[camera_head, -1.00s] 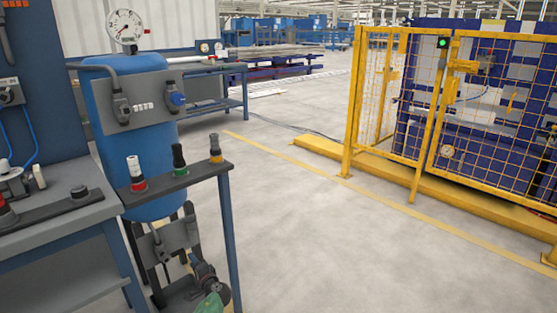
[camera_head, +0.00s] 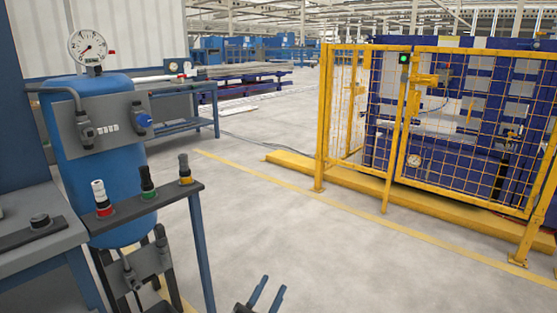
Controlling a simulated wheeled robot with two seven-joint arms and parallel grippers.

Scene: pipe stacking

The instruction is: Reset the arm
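My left gripper (camera_head: 274,284) shows at the bottom edge of the head view, right of the blue stand's leg. Its two blue fingers point up and are apart, with nothing seen between them. The rest of that arm is cut off by the frame. My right gripper and arm are not in view.
At left stand a blue tank (camera_head: 88,165) with a gauge (camera_head: 88,47) and a narrow stand (camera_head: 150,203) with several coloured-ringed posts. A yellow mesh fence (camera_head: 465,135) stands at right. Between them lies clear grey floor (camera_head: 290,225).

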